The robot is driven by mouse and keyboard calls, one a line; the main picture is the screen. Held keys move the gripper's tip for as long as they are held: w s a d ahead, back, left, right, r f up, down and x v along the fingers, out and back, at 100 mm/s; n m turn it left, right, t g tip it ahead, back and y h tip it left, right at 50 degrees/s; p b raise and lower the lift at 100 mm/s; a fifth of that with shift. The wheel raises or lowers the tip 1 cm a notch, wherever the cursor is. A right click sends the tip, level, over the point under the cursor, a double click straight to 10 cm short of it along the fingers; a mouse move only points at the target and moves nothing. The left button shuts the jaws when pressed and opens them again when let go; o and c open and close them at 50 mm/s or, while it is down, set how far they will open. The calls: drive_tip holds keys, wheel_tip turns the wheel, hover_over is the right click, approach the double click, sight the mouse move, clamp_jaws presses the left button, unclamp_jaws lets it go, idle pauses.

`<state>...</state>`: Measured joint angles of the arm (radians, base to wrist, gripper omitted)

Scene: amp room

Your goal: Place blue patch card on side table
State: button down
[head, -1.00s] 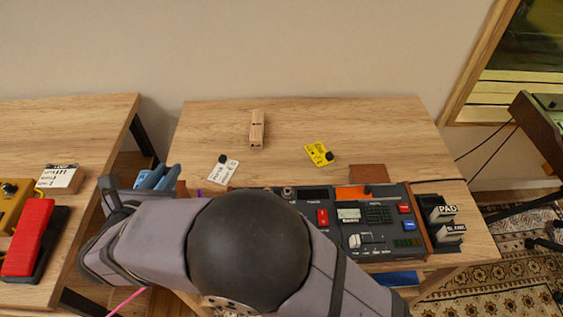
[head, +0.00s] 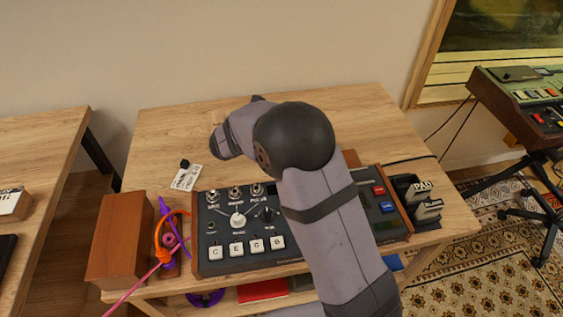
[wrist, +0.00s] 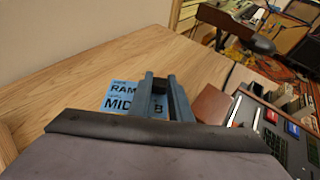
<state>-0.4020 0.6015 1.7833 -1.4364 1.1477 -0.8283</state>
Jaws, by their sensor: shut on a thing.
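The blue patch card (wrist: 122,92) shows in the wrist view, with dark lettering partly covered by a finger. My gripper (wrist: 160,84) is shut on the card's small black grip. Card and gripper are over the wooden tabletop (wrist: 90,75); I cannot tell whether the card touches it. In the head view my arm reaches over the middle table (head: 160,140) toward its back, hiding the gripper and the blue card. Another table (head: 50,130), perhaps the side table, stands at the left across a gap.
A white card with a black knob (head: 187,178) lies on the middle table. A synth (head: 235,245), a wooden box (head: 122,240) and coloured cables (head: 168,245) fill its front. A brown block (wrist: 210,106) lies beside the synth. A keyboard (head: 525,100) stands at the right.

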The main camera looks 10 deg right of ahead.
drive_tip(key=w+d+f+m+g+h+b, duration=0.2)
drive_tip(key=d+m+g+b, duration=0.1)
drive_tip(key=d, duration=2)
drive_tip(key=w+a+r+n+t+y, duration=0.3)
drive_tip(key=w+a+n+t+y, duration=0.15)
drive_tip(key=w, duration=0.65)
drive_tip(key=shift+n+h, duration=0.25)
drive_tip(key=shift+h, duration=0.2)
drive_tip(key=shift+a+f+b, duration=0.15)
drive_tip(key=shift+f+b, duration=0.05)
drive_tip(key=shift+f, duration=2.35)
drive_tip(key=shift+a+f+b, duration=0.1)
drive_tip(key=shift+f+b, duration=0.1)
drive_tip(key=shift+f, duration=2.35)
drive_tip(key=shift+f, duration=0.25)
drive_tip(key=c, duration=1.6)
unclamp_jaws()
drive_tip(key=shift+r, duration=0.2)
